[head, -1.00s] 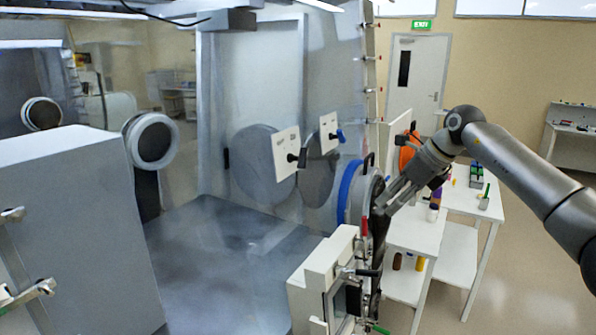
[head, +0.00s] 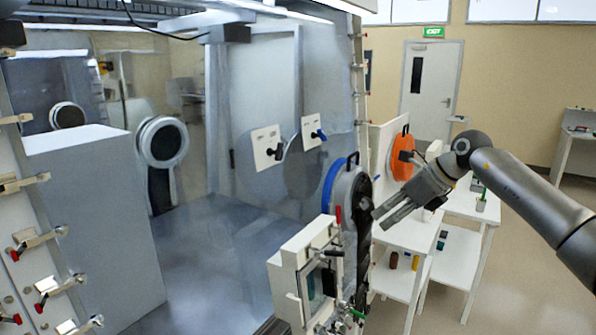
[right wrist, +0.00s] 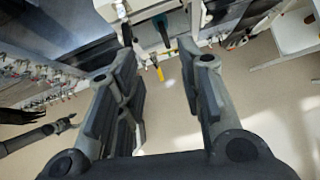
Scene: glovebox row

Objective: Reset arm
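My right gripper (head: 378,221) hangs in the air just right of the round blue-rimmed port door (head: 347,198) on the glovebox (head: 262,100). In the head view its fingers point left and down. In the right wrist view the right gripper (right wrist: 150,75) has its two fingers wide apart, with nothing between them but floor and some fixtures beyond. My left arm is outside the head view. A grey arm end that looks like my left gripper (right wrist: 64,124) shows small at the left of the right wrist view; its fingers are too small to read.
A small white-framed box-like port (head: 300,268) juts out below the round door. White tables (head: 404,236) with bottles on the lower shelf stand behind my right arm. An orange disc (head: 402,156) is on a white panel. Open floor lies at the right.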

